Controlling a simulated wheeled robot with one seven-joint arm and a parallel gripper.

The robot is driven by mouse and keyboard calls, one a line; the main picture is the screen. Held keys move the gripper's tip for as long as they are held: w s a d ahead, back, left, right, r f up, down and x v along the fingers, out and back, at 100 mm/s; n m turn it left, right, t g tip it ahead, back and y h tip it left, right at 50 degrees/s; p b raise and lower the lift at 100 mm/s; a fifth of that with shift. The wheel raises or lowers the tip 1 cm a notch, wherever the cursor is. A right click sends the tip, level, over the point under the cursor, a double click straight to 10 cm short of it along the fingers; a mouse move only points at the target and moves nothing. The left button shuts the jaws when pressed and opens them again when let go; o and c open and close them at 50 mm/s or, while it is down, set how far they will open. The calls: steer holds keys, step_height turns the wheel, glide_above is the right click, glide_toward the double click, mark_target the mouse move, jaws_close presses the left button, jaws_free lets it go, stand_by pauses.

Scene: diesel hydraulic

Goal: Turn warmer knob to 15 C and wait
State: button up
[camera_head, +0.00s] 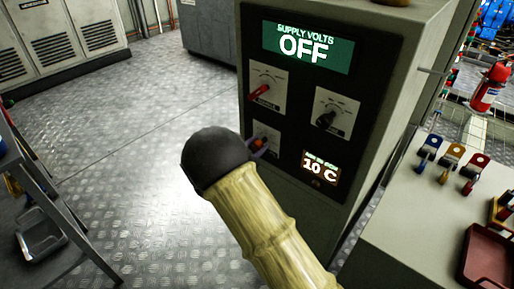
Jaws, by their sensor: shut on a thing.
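A grey control cabinet with a black panel (283,88) stands in the middle. Its small lower display (319,167) reads 10 C. Left of that display, an orange-red knob (259,142) sits on a light plate, and I take it for the warmer knob. My gripper (257,148) is at this knob and shut on it. My black wrist and pale yellow arm come up from the bottom and hide the fingers and part of the plate. The knob's pointer and scale cannot be read.
Above are a red-handled switch (261,91), a black knob (327,119) and a display (306,47) reading SUPPLY VOLTS OFF. A bench (409,221) with coloured tags and a dark red tray (489,258) stands right. A ladder-like stand (52,205) is left. The metal floor between is clear.

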steer(key=m+b, duration=0.1)
steer(key=m, duration=0.1)
steer(key=m+b, duration=0.3)
steer(key=m, duration=0.1)
steer(key=shift+s+f, duration=0.1)
steer(key=shift+f, duration=0.25)
steer(key=shift+r+m+b, duration=0.1)
steer(key=shift+m+b, duration=1.75)
steer(key=shift+m, duration=0.15)
steer(key=o, duration=1)
steer(key=shift+r, duration=0.1)
steer(key=shift+s, duration=0.1)
steer(key=p+v, duration=0.4)
steer(key=v, duration=1.3)
steer(key=shift+a, duration=0.1)
